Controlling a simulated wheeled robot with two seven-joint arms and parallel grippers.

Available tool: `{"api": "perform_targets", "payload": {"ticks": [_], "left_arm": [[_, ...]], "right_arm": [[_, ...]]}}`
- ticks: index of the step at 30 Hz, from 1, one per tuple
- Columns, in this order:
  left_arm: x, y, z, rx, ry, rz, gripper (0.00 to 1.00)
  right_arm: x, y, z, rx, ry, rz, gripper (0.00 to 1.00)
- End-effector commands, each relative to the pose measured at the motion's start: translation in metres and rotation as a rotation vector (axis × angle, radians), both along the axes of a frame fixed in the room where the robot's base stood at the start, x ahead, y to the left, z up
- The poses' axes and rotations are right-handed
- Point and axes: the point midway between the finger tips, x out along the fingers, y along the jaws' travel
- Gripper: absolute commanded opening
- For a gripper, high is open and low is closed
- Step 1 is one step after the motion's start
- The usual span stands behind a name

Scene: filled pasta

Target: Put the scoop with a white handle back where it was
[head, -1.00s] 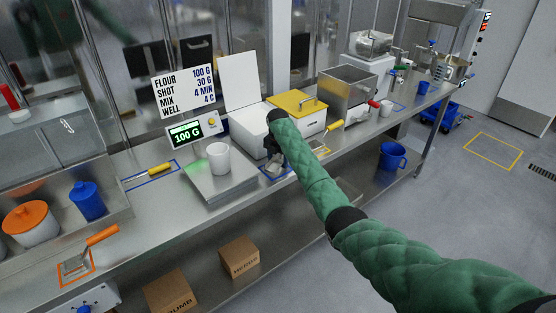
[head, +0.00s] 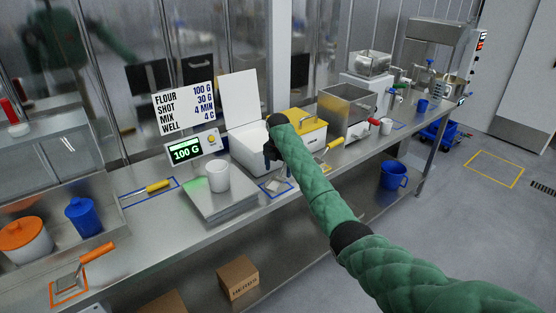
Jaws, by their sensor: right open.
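My right arm reaches in from the lower right, and my right gripper (head: 270,152) is a small dark shape at its far end. It is open, in front of the white bin (head: 250,138) with the raised lid and above the counter. A metal scoop (head: 277,186) lies on the counter inside a blue outlined square, below my gripper and apart from it. My forearm is close to it, and I cannot make out its handle. My left gripper is out of view.
A scale with a white cup (head: 215,176) stands left of the square. A yellow-lidded bin (head: 305,122) and a yellow-handled scoop (head: 329,145) are to the right. An orange-handled scoop (head: 98,252) and a yellow-handled tool (head: 158,186) lie at left.

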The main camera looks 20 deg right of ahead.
Motion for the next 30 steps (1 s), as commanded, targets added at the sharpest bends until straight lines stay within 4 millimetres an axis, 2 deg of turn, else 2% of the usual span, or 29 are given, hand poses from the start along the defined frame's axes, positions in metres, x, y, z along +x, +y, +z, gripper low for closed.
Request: {"api": "perform_targets", "payload": {"ticks": [3, 13, 19, 30], "left_arm": [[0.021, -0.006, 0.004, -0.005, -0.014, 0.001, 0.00], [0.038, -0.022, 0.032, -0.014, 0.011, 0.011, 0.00], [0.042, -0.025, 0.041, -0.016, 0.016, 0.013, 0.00], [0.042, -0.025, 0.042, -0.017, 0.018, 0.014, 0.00]], "right_arm": [[0.001, 0.000, 0.020, 0.001, -0.004, 0.000, 0.78], [0.000, 0.000, 0.060, 0.000, -0.001, -0.001, 0.78], [0.000, 0.001, 0.070, 0.001, 0.000, 0.000, 0.78], [0.000, 0.001, 0.071, 0.001, 0.001, 0.000, 0.78]]}}
